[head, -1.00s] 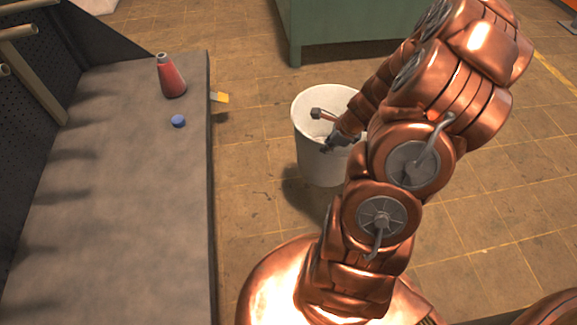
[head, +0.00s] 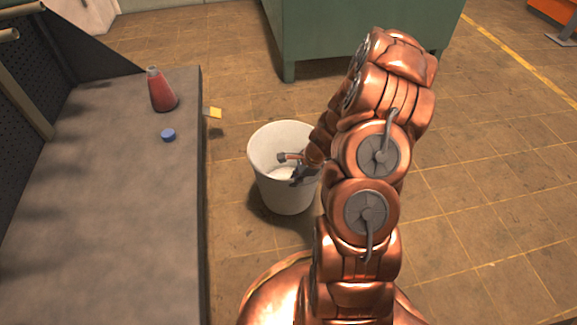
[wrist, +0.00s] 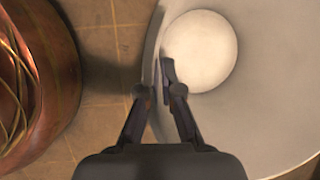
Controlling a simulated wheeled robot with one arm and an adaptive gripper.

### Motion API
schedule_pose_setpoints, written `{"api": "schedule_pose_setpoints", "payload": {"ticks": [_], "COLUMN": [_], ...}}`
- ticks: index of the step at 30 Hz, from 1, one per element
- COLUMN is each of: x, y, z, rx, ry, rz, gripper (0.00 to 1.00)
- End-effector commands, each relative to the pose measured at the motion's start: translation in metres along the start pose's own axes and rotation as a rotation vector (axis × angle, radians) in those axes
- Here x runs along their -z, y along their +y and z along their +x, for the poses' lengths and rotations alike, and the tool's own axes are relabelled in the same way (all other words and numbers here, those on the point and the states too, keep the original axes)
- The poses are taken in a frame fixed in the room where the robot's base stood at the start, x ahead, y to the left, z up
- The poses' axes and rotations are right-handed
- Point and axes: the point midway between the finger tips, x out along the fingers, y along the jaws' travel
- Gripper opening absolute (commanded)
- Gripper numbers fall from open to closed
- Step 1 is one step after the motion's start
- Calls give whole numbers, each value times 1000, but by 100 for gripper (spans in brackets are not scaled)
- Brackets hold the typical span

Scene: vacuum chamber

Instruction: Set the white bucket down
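The white bucket (head: 272,187) is upright, over the tiled floor between the grey table and the green cabinet. Its dark shadow lies close around its base; I cannot tell whether the base touches the floor. My gripper (head: 290,169) is at the bucket's right, near side in the head view. In the wrist view, the fingers of my gripper (wrist: 158,75) straddle the wall of the bucket (wrist: 262,115), one on each side, and look closed on it. The round pale bottom shows inside, and the bucket looks empty.
The grey table (head: 120,220) at left holds a red conical bottle (head: 161,92) and a small blue cap (head: 168,135). A green cabinet (head: 350,40) stands behind.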

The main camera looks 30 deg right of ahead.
Motion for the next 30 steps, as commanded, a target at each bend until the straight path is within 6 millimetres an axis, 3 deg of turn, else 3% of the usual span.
{"api": "schedule_pose_setpoints", "payload": {"ticks": [18, 30], "x": [11, 12], "y": [-92, -111], "z": [18, 20], "rx": [2, 0], "ry": [1, 0], "rz": [-1, 0], "gripper": [0, 0]}}
